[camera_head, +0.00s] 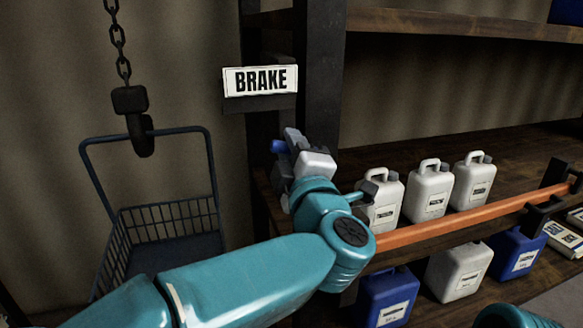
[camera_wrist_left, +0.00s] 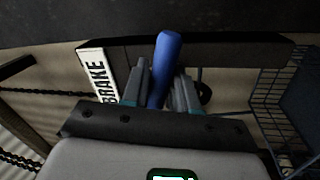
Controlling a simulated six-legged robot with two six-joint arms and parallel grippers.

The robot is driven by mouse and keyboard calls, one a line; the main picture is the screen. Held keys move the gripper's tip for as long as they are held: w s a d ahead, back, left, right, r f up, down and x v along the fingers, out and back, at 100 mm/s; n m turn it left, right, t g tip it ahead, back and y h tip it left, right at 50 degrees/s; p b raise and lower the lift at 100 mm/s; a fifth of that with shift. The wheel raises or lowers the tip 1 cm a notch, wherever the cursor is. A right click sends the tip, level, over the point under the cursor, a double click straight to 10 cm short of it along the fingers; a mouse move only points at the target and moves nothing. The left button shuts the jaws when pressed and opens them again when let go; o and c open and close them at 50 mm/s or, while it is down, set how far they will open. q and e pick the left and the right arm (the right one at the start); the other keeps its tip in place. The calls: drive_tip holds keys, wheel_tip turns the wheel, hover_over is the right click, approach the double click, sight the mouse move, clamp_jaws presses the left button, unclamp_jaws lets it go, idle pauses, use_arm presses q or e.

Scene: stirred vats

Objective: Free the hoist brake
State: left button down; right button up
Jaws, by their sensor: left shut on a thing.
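A white BRAKE sign (camera_head: 260,81) is fixed to a dark post. Just below it, my left gripper (camera_head: 287,148) is shut on the blue brake handle (camera_head: 277,147). In the left wrist view the blue handle (camera_wrist_left: 166,62) stands between the two grey fingers (camera_wrist_left: 160,90), and the BRAKE sign (camera_wrist_left: 97,85) is to its left. The handle's lower part is hidden by the gripper. A dark hook (camera_head: 140,135) hangs on a chain (camera_head: 118,40) over a wire basket (camera_head: 170,225) with a tall bail. My right gripper is not in view.
An orange bar (camera_head: 470,217) runs along the front of the shelf (camera_head: 520,150). Several white jugs (camera_head: 428,190) stand behind it. Blue jugs (camera_head: 387,296) and a white jug (camera_head: 458,270) are below. My left arm crosses the lower middle.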

use_arm(q)
drive_tip(key=n+b, duration=0.2)
drive_tip(key=n, duration=0.1)
drive_tip(key=shift+f+y, duration=0.15)
drive_tip(key=shift+y, duration=0.25)
drive_tip(key=shift+n, duration=0.5)
drive_tip(key=shift+r+b, duration=0.2)
drive_tip(key=shift+b, duration=0.1)
drive_tip(key=c, duration=1)
unclamp_jaws()
drive_tip(key=shift+w+f, duration=0.1)
drive_tip(key=shift+w, duration=0.05)
drive_tip(key=shift+f, duration=0.15)
